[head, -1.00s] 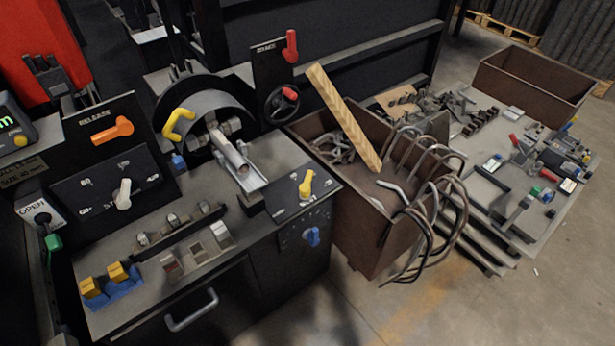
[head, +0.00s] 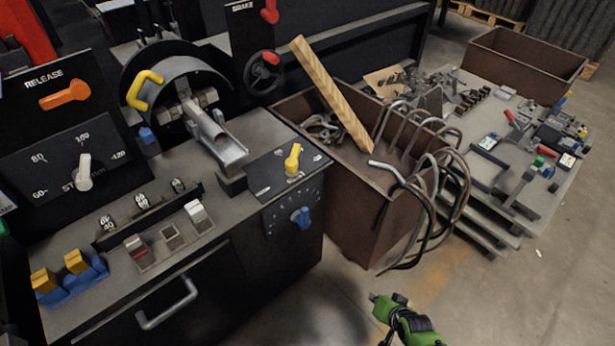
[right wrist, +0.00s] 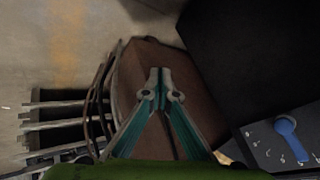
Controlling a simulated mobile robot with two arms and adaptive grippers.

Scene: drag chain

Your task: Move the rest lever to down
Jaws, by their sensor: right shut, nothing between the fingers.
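A yellow lever (head: 293,160) stands roughly upright on the dark angled plate at the machine table's front right corner, beside the metal trough (head: 222,146). The plate's lettering is too small to read, so I cannot confirm that it is the rest lever. My right gripper (head: 376,299), with a green body, is low in front of the brown crate, to the right of the table and apart from the lever. Its fingers are together and empty in the right wrist view (right wrist: 160,76). My left gripper is not in view.
A blue knob (head: 301,217) is on the cabinet face below the yellow lever; it also shows in the right wrist view (right wrist: 286,125). The brown crate (head: 375,237) holds a wooden plank (head: 331,94) and bent pipes (head: 437,205). The floor before the crate is clear.

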